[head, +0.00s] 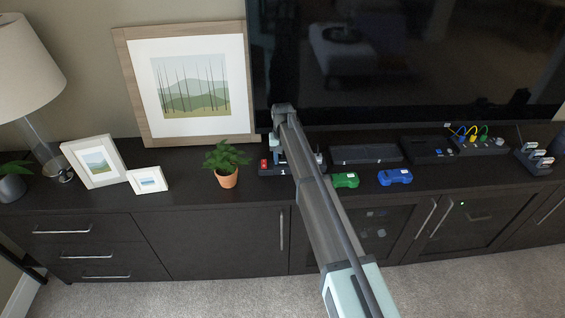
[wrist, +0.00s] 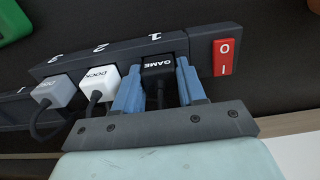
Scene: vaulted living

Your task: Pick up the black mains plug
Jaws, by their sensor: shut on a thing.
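In the wrist view the black mains plug (wrist: 159,69), marked GAME, is at position 1 of a dark power strip (wrist: 205,47). It appears seated against the strip, and its black cord runs down between the fingers. My gripper (wrist: 158,78) has a blue finger on each side of this plug and is shut on it. A white plug (wrist: 98,82) sits at position 2, close beside the left finger, and a grey plug (wrist: 54,91) sits at position 3.
A red rocker switch (wrist: 222,57) is just right of the right finger. On the cabinet, a potted plant (head: 227,165) stands left of the strip; a green toy car (head: 345,180) and a blue one (head: 395,177) lie right. A large television (head: 400,60) stands behind.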

